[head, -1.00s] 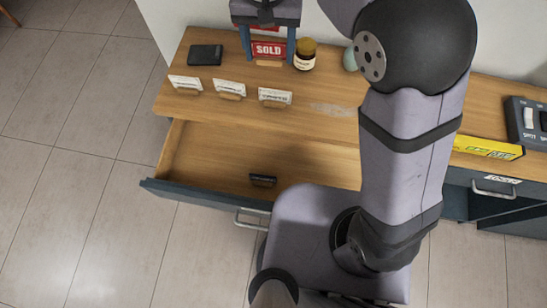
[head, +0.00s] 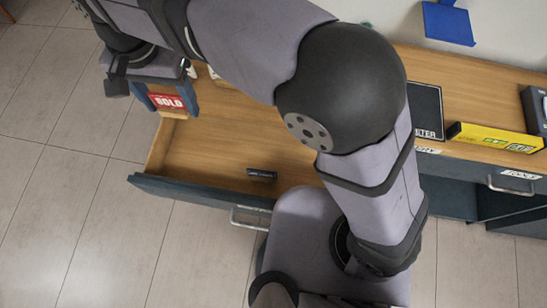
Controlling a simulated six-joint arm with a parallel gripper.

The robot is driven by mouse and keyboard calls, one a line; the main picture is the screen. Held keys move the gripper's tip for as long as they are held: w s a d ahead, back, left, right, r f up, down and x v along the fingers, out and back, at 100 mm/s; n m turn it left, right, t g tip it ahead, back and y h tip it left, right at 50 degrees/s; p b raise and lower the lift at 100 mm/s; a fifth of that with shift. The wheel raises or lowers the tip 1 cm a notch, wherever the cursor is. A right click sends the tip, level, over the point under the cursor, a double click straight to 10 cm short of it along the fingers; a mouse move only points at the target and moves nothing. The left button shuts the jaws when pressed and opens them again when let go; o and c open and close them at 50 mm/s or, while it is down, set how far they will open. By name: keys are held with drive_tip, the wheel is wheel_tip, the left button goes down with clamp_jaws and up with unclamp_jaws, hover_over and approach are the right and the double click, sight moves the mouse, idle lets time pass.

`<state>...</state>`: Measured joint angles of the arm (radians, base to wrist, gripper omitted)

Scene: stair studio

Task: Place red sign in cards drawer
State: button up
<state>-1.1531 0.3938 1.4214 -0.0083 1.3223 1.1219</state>
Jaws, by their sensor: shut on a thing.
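A red sign (head: 168,102) with the white word SOLD is held between the blue fingers of my gripper (head: 168,98) in the upper left of the head view. My gripper is shut on it. In the picture the sign overlaps the back left corner of an open wooden drawer (head: 200,192); its height above the drawer is hard to tell. A small black block (head: 262,175) with faint lettering lies in the drawer. The rest of the drawer floor that shows is bare. No drawer name can be read on this open drawer's front. My arm hides its back right part.
On the wooden desktop (head: 465,85) stand a black panel (head: 427,108) lettered METER and a yellow box (head: 495,137). A closed drawer (head: 515,184) with a handle is at the right. My arm covers most of the left desktop.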

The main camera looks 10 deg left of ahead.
hover_over(204, 157)
wheel_tip(204, 157, down, 16)
drive_tip(key=shift+r, duration=0.25)
drive_tip(key=shift+f, duration=0.1)
drive_tip(key=shift+f, duration=4.85)
drive_tip(key=shift+f, duration=0.1)
drive_tip(key=o, duration=0.6)
drive_tip(key=shift+f, duration=0.1)
drive_tip(key=o, duration=0.4)
drive_tip(key=shift+o, duration=0.2)
wheel_tip(204, 157, up, 12)
drive_tip(key=shift+r, duration=0.2)
